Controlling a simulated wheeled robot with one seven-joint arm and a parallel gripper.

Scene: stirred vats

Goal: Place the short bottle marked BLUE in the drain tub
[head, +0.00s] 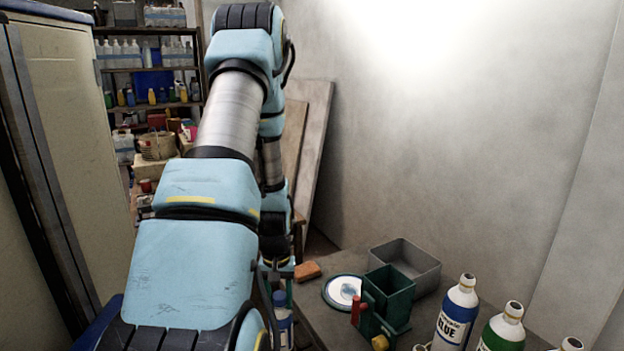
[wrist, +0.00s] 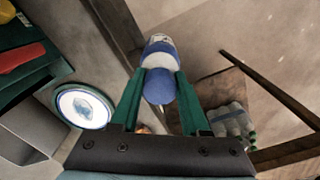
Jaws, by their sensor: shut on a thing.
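My gripper (wrist: 160,82) is shut on a bottle (wrist: 159,48) with blue and white parts. It holds the bottle off the table's near left edge, with the floor in view beyond. In the head view the held bottle (head: 284,325) shows partly beside my arm; its marking is not readable. A grey open tub (head: 425,270), which looks like the drain tub, stands at the back of the table. It also shows in the wrist view (wrist: 25,140), at the lower left, apart from the bottle. Another bottle, labelled BLUE (head: 457,315), stands on the table at right.
A green vat (head: 390,290) with a red handle stands in front of the grey tub. A round white dish (head: 343,291) and an orange block (head: 307,270) lie left of it. A green bottle (head: 503,330) stands at right. Shelves (head: 150,70) and a cabinet (head: 70,130) are at left.

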